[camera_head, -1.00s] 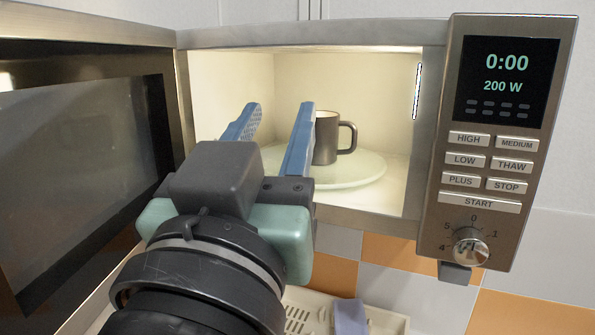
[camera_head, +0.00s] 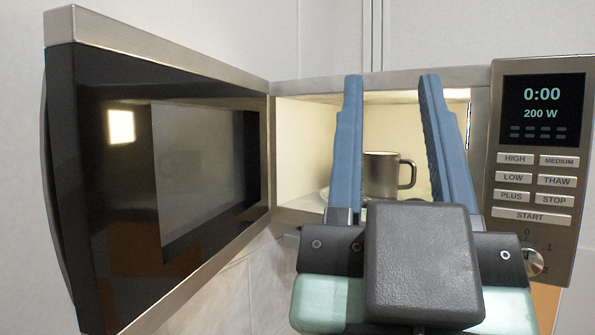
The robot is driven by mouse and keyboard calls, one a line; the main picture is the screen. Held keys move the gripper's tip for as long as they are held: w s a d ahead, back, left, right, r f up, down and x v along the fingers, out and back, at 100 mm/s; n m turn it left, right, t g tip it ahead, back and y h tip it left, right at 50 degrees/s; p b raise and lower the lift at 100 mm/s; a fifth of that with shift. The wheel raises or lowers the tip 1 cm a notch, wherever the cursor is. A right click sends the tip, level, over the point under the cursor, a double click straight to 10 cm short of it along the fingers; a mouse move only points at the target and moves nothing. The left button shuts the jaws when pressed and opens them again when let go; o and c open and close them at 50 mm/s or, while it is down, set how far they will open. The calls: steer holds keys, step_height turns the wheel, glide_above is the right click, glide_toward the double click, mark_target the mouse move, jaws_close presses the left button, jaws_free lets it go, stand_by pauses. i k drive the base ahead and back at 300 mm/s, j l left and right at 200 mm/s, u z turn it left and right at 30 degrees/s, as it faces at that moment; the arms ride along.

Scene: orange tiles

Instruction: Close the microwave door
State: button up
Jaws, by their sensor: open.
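The microwave door (camera_head: 200,180) stands wide open on the left, its inner face with the dark window turned toward me. It joins the microwave body at the left side of the lit opening. My gripper (camera_head: 390,85) is open and empty, with two blue fingers pointing up in front of the opening, to the right of the door and apart from it in the picture. A dark mug (camera_head: 380,174) shows between the fingers, inside the microwave on the plate (camera_head: 325,196). My gripper hides much of the lower opening.
The control panel (camera_head: 541,140) with display, buttons and dial is at the right, close to my gripper's right side. A pale wall lies behind. Some free room shows below the door, left of my gripper.

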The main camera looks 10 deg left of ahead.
mark_target(103, 76)
steer(key=k+j+z, duration=0.25)
steer(key=k+j, duration=0.4)
steer(key=k+j+z, duration=0.25)
steer(key=k+j, duration=0.35)
steer(key=j, duration=0.4)
steer(key=k+j+z, duration=0.15)
steer(key=j, duration=0.7)
steer(key=i+l, duration=0.15)
steer(key=l, duration=0.25)
steer(key=i+l, duration=0.1)
steer(key=l, duration=0.25)
steer(key=i+l, duration=0.15)
steer(key=l, duration=0.25)
